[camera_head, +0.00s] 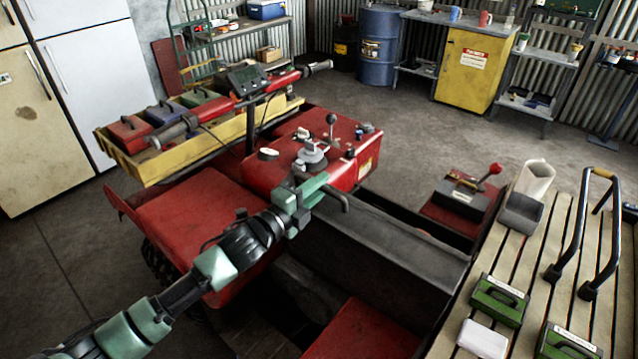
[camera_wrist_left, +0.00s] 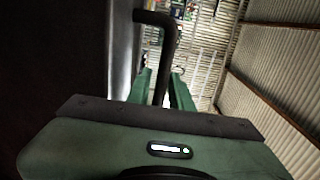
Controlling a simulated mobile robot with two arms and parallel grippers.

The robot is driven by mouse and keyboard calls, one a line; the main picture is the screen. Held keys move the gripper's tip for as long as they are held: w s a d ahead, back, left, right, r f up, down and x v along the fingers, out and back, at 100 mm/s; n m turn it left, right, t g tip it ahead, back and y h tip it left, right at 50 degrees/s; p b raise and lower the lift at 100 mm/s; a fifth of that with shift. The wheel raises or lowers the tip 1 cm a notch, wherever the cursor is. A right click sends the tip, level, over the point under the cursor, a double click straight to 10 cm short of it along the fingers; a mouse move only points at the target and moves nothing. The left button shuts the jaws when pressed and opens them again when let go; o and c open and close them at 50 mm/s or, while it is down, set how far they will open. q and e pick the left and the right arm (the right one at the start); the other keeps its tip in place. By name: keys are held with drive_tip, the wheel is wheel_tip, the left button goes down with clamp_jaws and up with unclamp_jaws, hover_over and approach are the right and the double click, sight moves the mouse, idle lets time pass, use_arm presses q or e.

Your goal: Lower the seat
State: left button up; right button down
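The red quad stands in the middle of the head view. Its seat (camera_head: 395,252) appears as a long dark grey panel, raised and tilted on its side, beside the open black body. A black bent handle (camera_head: 338,196) sticks out at the panel's far end. My left gripper (camera_head: 312,190) is at this handle. In the left wrist view the bent handle (camera_wrist_left: 170,50) runs down between the two green fingers (camera_wrist_left: 162,92), close to both. I cannot tell whether they press on it. A dark surface fills the left of that view. My right gripper is not in view.
Open floor (camera_head: 425,130) is behind the quad.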

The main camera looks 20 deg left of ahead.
use_arm(q)
drive_tip(key=shift+s, duration=0.1)
clamp_jaws()
idle(1.3)
